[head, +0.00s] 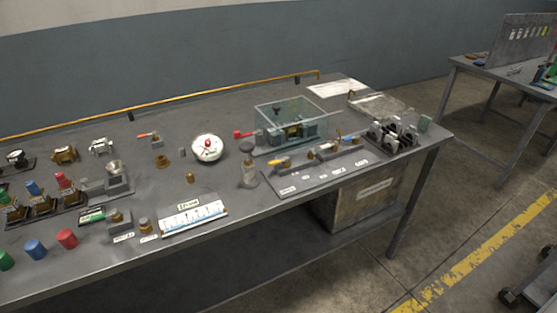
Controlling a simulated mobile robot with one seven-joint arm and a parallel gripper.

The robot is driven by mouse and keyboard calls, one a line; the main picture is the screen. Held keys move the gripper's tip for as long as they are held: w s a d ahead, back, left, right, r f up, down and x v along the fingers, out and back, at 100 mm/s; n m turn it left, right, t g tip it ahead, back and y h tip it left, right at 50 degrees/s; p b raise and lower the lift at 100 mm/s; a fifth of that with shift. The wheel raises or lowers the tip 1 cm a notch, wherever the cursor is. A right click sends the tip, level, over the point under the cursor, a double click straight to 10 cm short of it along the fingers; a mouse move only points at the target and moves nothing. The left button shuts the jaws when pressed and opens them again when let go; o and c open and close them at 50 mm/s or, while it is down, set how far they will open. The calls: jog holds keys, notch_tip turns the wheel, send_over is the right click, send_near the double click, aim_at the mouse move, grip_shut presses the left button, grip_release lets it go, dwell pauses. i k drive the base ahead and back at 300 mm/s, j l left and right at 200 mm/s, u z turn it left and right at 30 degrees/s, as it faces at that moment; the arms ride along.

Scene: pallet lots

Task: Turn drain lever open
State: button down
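A dark plate (300,184) with a row of small valves lies at the right front of the grey workbench. A red handle (243,133) sits left of a clear box, and a small red-orange lever (147,136) stands farther left. My gripper is not in view.
The clear box (290,120) stands behind the valve plate. A glass bottle (249,171), a round white gauge (207,148) and a white scale card (193,214) are to its left. A grey bin (362,203) stands below. Floor is clear before the bench's right end.

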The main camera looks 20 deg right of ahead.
aim_at(287, 158)
jog(key=i+j+z, duration=0.15)
jog(key=i+j, duration=0.45)
jog(key=z, duration=2.05)
